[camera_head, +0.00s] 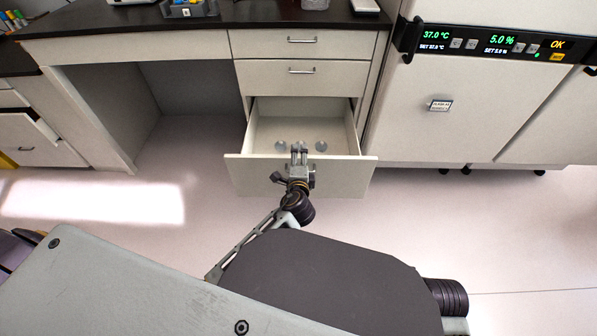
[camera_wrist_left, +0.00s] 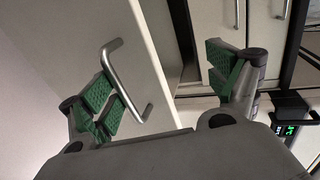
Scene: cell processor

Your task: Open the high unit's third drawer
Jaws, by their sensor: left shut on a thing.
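The high unit's third drawer (camera_head: 338,170) is pulled well out, below two shut drawers. Its light inside shows, with two small round pale shapes (camera_head: 320,146) on the far side. My left gripper (camera_head: 299,152) is at the middle of its front panel, its fingers showing above the panel's top edge. In the left wrist view, the metal handle (camera_wrist_left: 126,80) lies against one green-padded finger, and the other finger stands on the far side of the panel's edge. My left gripper is shut on the drawer; the exact contact is unclear. My right gripper is not in view.
The second drawer (camera_head: 270,76) and top drawer (camera_head: 265,43) are shut under the dark worktop (camera_head: 130,18). An incubator with a lit display (camera_head: 490,43) stands at right. An open knee space (camera_head: 110,105) lies left. The floor (camera_head: 510,230) around the drawer is clear.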

